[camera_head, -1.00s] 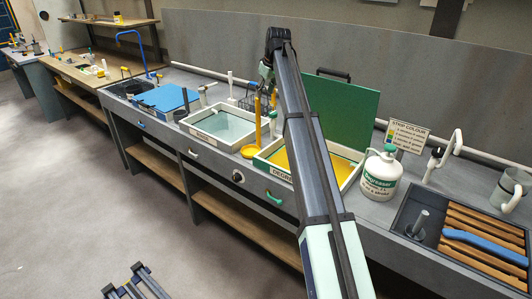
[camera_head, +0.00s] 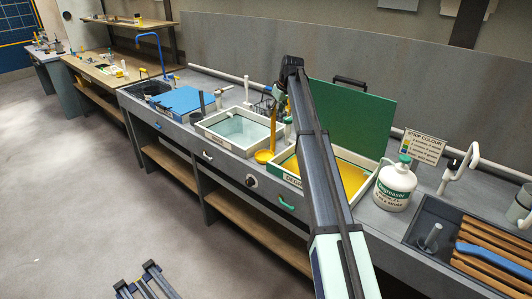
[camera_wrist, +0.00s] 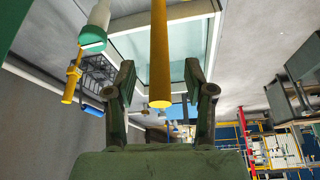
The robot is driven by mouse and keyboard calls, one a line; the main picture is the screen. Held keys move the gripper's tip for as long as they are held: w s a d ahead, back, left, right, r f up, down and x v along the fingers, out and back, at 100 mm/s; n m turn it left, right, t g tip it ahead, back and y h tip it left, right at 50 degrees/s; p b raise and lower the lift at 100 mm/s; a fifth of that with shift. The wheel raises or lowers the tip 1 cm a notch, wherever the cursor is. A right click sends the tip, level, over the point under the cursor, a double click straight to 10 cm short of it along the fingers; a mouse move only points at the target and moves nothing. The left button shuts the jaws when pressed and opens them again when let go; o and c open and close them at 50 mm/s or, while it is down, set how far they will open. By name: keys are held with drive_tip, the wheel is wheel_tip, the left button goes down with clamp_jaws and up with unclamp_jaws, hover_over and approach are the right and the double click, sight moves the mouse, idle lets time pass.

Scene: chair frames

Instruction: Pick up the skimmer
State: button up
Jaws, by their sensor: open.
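The skimmer (camera_head: 264,156) is yellow, with a round head and a long upright handle. In the camera_head view its head is low between the tank of pale liquid (camera_head: 237,132) and the tank of yellow liquid (camera_head: 345,177). My gripper (camera_head: 279,97) is at the upper part of the handle, partly hidden by my arm. In the wrist view the yellow handle (camera_wrist: 159,55) runs between the two spread fingers of my open gripper (camera_wrist: 160,85). Gaps show on both sides. I cannot tell how deep the handle sits between the fingers.
A green upright panel (camera_head: 350,120) stands behind the yellow tank. A white degreaser jug (camera_head: 395,187) stands right of it. A dark wire basket (camera_head: 262,103) is behind the skimmer. A blue lid (camera_head: 183,101) lies to the left.

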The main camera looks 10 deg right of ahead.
sight(273, 118)
drive_tip(key=shift+p+x, duration=1)
drive_tip(key=shift+x, duration=1.65)
clamp_jaws()
